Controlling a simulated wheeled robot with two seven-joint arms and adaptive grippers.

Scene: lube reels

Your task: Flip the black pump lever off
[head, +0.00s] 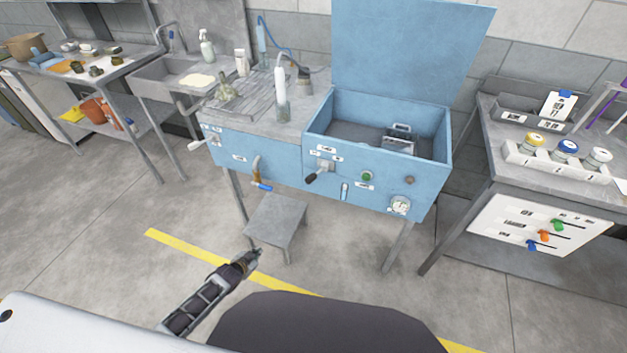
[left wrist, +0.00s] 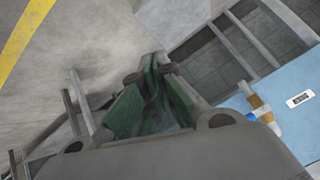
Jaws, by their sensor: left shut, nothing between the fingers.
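The black pump lever (head: 313,178) sticks out from the front panel of the blue washing cabinet (head: 275,165), below a small white label. Its dark grip points down and to the left from its pivot. My left gripper (head: 256,253) is shut and empty, low in front of the cabinet, near the small grey stool. It is well apart from the lever. In the left wrist view, its green-padded fingers (left wrist: 157,72) are together with nothing between them. The lever does not show in that view. My right gripper is not in view.
A green button (head: 367,176), a gauge (head: 400,204) and a blue-handled tap (head: 262,186) are on the same panel. Another lever (head: 197,145) has a pale grip. The grey stool (head: 276,221) stands below the cabinet. A side table (head: 540,165) stands right.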

